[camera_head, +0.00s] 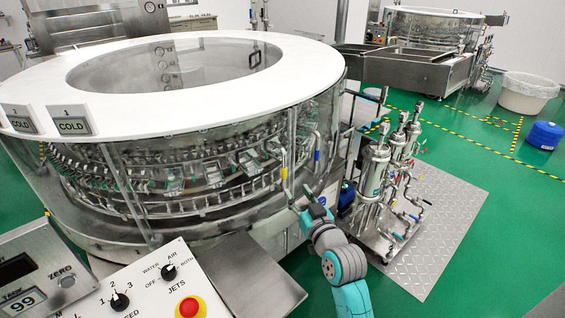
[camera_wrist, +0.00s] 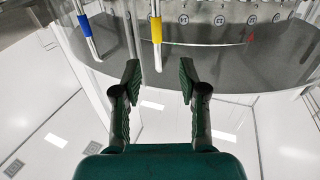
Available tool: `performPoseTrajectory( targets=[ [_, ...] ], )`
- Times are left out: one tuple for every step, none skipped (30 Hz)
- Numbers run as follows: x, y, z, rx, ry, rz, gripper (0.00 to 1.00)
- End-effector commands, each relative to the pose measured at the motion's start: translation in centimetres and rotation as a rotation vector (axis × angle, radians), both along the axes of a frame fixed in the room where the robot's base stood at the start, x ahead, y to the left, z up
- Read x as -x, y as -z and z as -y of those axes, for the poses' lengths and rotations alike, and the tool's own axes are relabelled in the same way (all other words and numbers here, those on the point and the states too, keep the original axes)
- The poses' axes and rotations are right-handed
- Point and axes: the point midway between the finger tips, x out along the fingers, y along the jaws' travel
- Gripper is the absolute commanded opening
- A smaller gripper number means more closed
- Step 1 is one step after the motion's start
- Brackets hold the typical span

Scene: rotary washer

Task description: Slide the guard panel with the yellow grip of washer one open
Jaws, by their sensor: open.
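The large round washer (camera_head: 200,130) with a white ring top fills the left and middle of the head view. Its clear guard panels curve around the side. The upright bar handle with the yellow grip (camera_head: 284,173) is on its right front side. It also shows in the wrist view (camera_wrist: 156,30), its bare metal lower end between the fingertips in the picture; the gap in depth is unclear. My gripper (camera_wrist: 160,76) is open and empty. In the head view, my gripper (camera_head: 299,205) is just below the yellow grip, its fingers small and partly unclear.
A second handle with a blue grip (camera_head: 317,155) stands close right of the yellow one. A pump skid (camera_head: 385,190) on a metal plate stands right of my arm. The control panel (camera_head: 140,290) is at the front left.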

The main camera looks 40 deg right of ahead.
Motion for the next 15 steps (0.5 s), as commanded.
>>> performPoseTrajectory(
  targets=[
    [-0.2,-0.4,0.3,0.002,0.001,0.003,0.42],
    [-0.3,-0.4,0.4,0.002,0.001,0.003,0.42],
    [-0.5,-0.5,0.5,0.003,0.001,0.002,0.42],
    [-0.6,-0.5,0.6,0.003,0.001,0.002,0.42],
    [-0.8,-0.6,0.6,0.003,0.001,0.002,0.42],
    [-1.1,-0.6,0.7,0.003,0.001,0.003,0.42],
    [-1.4,-0.6,0.8,0.003,0.001,0.003,0.42],
    [-1.7,-0.6,0.9,0.004,0.001,0.003,0.42],
    [-2.2,-0.6,1.1,0.003,0.001,0.003,0.42],
    [-2.7,-0.6,1.2,0.003,0.0,0.004,0.42],
    [-3.2,-0.7,1.3,0.003,0.0,0.004,0.42],
    [-3.8,-0.6,1.6,0.002,0.0,0.004,0.42],
    [-4.3,-0.7,1.7,0.002,0.0,0.004,0.42],
    [-4.9,-0.6,1.9,0.002,0.0,0.004,0.42],
    [-5.5,-0.7,2.1,0.002,0.0,0.004,0.42]
  ],
)
